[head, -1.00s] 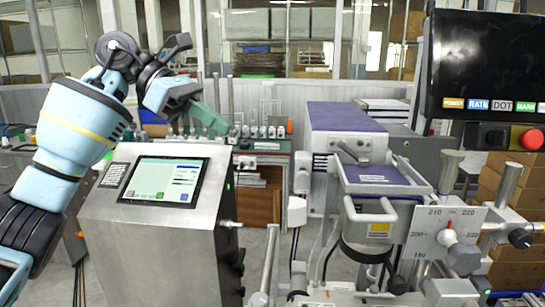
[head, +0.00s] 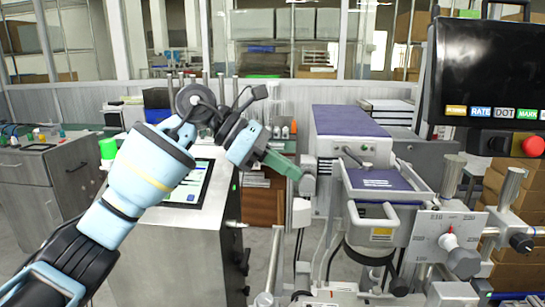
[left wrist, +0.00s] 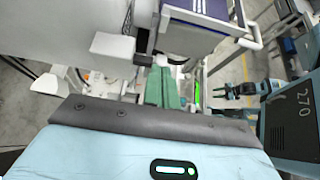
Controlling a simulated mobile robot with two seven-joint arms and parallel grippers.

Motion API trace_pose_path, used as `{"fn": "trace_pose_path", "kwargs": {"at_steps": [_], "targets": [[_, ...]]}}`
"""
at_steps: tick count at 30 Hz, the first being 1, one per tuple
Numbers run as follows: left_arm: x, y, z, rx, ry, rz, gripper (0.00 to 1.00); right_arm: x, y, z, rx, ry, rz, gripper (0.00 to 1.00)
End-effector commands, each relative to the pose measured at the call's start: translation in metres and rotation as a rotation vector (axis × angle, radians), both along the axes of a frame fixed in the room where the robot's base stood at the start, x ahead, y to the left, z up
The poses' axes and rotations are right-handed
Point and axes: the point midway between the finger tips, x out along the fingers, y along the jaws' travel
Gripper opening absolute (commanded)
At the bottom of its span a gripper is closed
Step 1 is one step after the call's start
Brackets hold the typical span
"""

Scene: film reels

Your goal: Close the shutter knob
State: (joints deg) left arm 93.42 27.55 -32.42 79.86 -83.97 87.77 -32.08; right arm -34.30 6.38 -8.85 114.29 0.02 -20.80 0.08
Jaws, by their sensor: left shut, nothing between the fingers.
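My left gripper (head: 290,169) is shut and empty. Its green fingers point right in the head view, at the grey-white cylinder (head: 308,184) on the left side of the film machine (head: 345,145). Whether they touch it, I cannot tell. The left wrist view also shows the fingers (left wrist: 160,88) together, beside the machine's pale housing. A white dial knob (head: 448,241) with a red pointer sits on a numbered plate. No label shows which knob is the shutter knob.
A steel console (head: 170,245) with a touchscreen stands below my left arm. A black monitor (head: 480,75) hangs at upper right, above a red button (head: 532,145). A black side knob (head: 521,242) sticks out right of the dial. Open floor shows between console and machine.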

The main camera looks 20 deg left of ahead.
Motion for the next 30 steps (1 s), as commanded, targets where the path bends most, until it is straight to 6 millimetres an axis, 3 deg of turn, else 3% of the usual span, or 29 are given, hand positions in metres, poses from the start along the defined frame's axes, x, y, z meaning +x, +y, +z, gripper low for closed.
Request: {"fn": "trace_pose_path", "kwargs": {"at_steps": [12, 21, 30], "targets": [[0.001, -0.002, -0.004, 0.001, 0.002, 0.000, 0.00, 0.001, 0.000, -0.001, -0.001, 0.000, 0.000, 0.36], [0.001, -0.002, -0.045, 0.002, 0.006, -0.001, 0.00, -0.011, 0.000, -0.015, -0.002, 0.029, 0.001, 0.36], [0.000, -0.002, -0.044, 0.002, 0.004, -0.001, 0.00, -0.011, 0.000, -0.011, 0.000, 0.025, 0.000, 0.36]]}}
